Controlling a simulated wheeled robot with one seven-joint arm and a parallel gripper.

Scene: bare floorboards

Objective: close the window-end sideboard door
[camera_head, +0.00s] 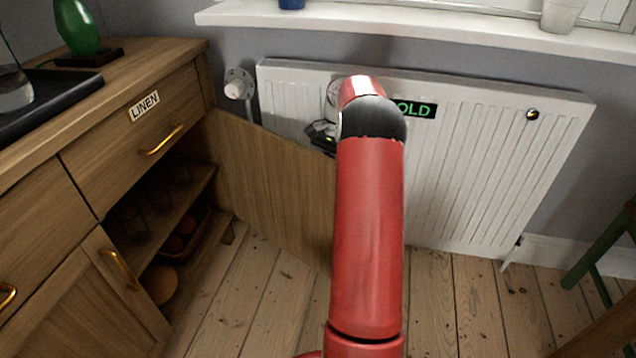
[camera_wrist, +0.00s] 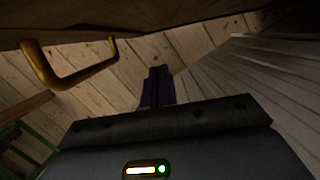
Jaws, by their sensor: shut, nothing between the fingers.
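The wooden sideboard (camera_head: 190,85) stands at left. Its window-end door (camera_head: 270,180) is swung wide open towards the radiator, showing its inner face in the head view. In the wrist view the door (camera_wrist: 150,12) runs along the top, with its brass handle (camera_wrist: 72,68) at upper left. My gripper (camera_head: 321,134) shows partly at the door's top edge, much of it hidden by my red arm. In the wrist view my gripper's dark fingers (camera_wrist: 158,85) are together and empty, beside the door's handle side. Whether they touch the door I cannot tell.
A white radiator (camera_head: 480,160) stands close behind the door, also at right in the wrist view (camera_wrist: 260,80). Glasses (camera_head: 150,205) and a basket (camera_head: 190,235) sit inside the sideboard. A green stool (camera_head: 600,250) is at right. Floorboards (camera_head: 270,300) before the sideboard are clear.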

